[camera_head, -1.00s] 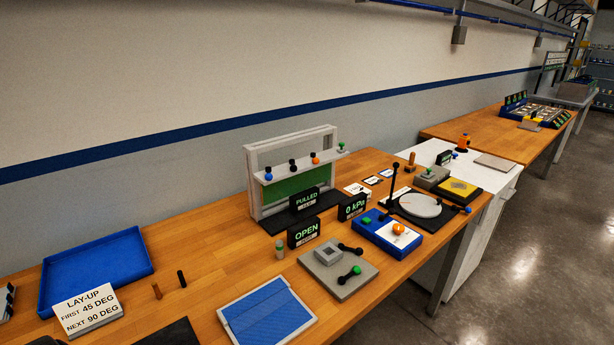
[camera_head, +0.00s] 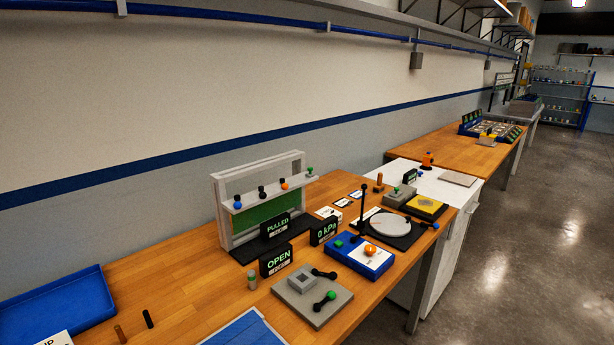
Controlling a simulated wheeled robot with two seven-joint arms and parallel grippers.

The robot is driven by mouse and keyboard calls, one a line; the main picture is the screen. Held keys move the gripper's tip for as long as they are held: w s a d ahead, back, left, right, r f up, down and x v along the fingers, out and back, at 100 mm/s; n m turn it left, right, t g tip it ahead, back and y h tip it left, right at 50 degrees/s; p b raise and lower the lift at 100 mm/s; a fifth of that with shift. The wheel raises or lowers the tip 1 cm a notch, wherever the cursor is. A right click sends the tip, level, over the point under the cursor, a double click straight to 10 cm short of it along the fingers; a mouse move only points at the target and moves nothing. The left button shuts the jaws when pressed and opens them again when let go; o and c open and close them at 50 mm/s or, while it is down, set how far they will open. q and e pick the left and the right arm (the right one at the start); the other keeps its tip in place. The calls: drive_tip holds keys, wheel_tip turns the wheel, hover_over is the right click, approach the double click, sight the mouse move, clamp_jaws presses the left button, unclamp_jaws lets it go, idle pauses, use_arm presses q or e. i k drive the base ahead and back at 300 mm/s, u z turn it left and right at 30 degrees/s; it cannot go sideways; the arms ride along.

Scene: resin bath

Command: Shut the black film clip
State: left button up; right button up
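Neither of my grippers is in view. A pale frame (camera_head: 216,210) with a green panel (camera_head: 262,215) stands on the wooden bench. Its ledge (camera_head: 248,200) carries small pieces with black, blue, orange and green parts. A black-topped piece (camera_head: 262,191) sits on it between a blue one (camera_head: 238,202) and an orange one (camera_head: 284,183). I cannot tell which piece is the black film clip, or whether it is open or shut. A black sign (camera_head: 276,226) before the frame reads PULLED, and another (camera_head: 276,260) reads OPEN.
A grey block (camera_head: 300,303) with two black handles, a blue box (camera_head: 356,262) and a round plate (camera_head: 390,224) stand to the right. A blue tray (camera_head: 55,308) and two pegs are at the left. The wood between tray and frame is mostly clear.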

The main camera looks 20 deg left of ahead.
sight(262, 194)
drive_tip(key=k, duration=0.6)
drive_tip(key=z, duration=0.45)
drive_tip(key=i, duration=0.9)
drive_tip(key=u, duration=0.4)
drive_tip(key=i, duration=0.85)
drive_tip(key=u, duration=0.6)
